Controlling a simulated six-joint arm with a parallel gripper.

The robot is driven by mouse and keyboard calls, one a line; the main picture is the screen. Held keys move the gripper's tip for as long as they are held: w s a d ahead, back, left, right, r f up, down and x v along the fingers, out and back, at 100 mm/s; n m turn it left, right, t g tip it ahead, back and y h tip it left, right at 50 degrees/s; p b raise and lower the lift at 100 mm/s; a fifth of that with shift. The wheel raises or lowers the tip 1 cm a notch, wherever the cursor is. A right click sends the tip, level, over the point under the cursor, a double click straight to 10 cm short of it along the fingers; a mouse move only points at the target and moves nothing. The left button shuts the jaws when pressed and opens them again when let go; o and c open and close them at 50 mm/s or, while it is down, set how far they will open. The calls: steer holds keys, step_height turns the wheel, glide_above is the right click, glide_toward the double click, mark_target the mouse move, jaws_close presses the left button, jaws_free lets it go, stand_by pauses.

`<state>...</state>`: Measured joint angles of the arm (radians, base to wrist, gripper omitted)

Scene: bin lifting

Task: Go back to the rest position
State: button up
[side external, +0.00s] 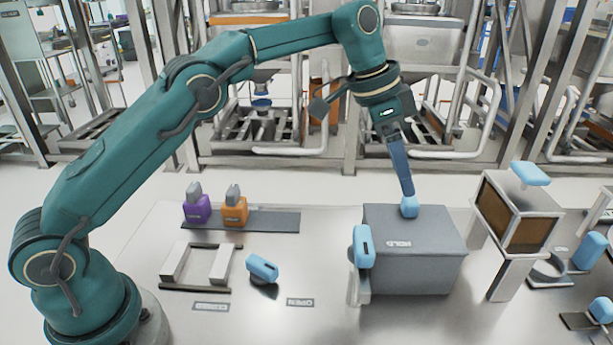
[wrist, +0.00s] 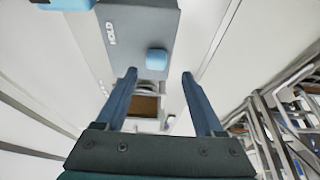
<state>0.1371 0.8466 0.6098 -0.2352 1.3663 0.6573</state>
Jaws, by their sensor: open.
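My gripper (side external: 403,180) points down at the top of a grey box (side external: 415,268) marked with a small label. A light blue knob (side external: 409,207) sits on the box top just below my fingertips. In the wrist view my gripper (wrist: 160,75) has its two blue fingers spread apart with nothing between them. The knob also shows in the wrist view (wrist: 156,59), beyond the fingertips. I cannot tell from the side view whether the fingers touch the knob.
A blue-handled part (side external: 363,247) stands at the box's left front. A brown-fronted raised box (side external: 515,215) stands close on the right. A purple block (side external: 197,208) and an orange block (side external: 234,210) sit on a dark strip at the left. A blue handle (side external: 262,268) lies front centre.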

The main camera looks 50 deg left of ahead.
steer(key=s+a+r+n+t+y, duration=0.1)
steer(key=s+a+r+n+t, duration=0.3)
steer(key=s+r, duration=0.7)
steer(key=s+a+f+n+g+y, duration=0.1)
steer(key=s+a+f+n, duration=0.1)
steer(key=s+f, duration=0.4)
steer(key=s+a+f+n+y, duration=0.1)
steer(key=s+a+f+n, duration=0.2)
steer(key=s, duration=0.6)
step_height(320, 180, down, 3)
steer(key=shift+s+a+r+g, duration=0.1)
steer(key=shift+s+a+g, duration=0.25)
steer(key=shift+a, duration=0.5)
